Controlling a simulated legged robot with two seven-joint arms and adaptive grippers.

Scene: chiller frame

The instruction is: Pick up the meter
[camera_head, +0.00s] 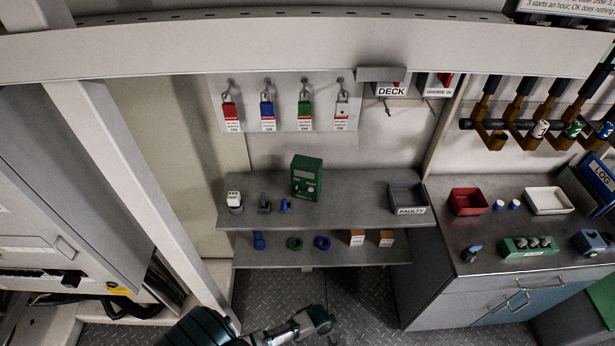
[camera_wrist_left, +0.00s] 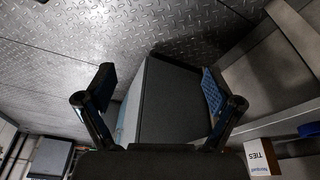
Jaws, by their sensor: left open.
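The meter, a green box with a small display and a round dial, stands upright on the upper grey shelf (camera_head: 340,208) in the head view (camera_head: 307,178). My left gripper shows in the wrist view (camera_wrist_left: 158,92) with its two dark fingers wide apart and nothing held between them. In the head view my left arm is low at the bottom edge, below and in front of the shelves, well apart from the meter. The meter does not show in the wrist view. My right gripper is in neither view.
Small parts stand left of the meter; a FAULTY bin (camera_head: 407,198) stands at its right. The lower shelf (camera_head: 335,256) holds rings and small boxes. Padlocks (camera_head: 304,112) hang above. A bench at right carries a red tray (camera_head: 468,202) and a white tray (camera_head: 548,201).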

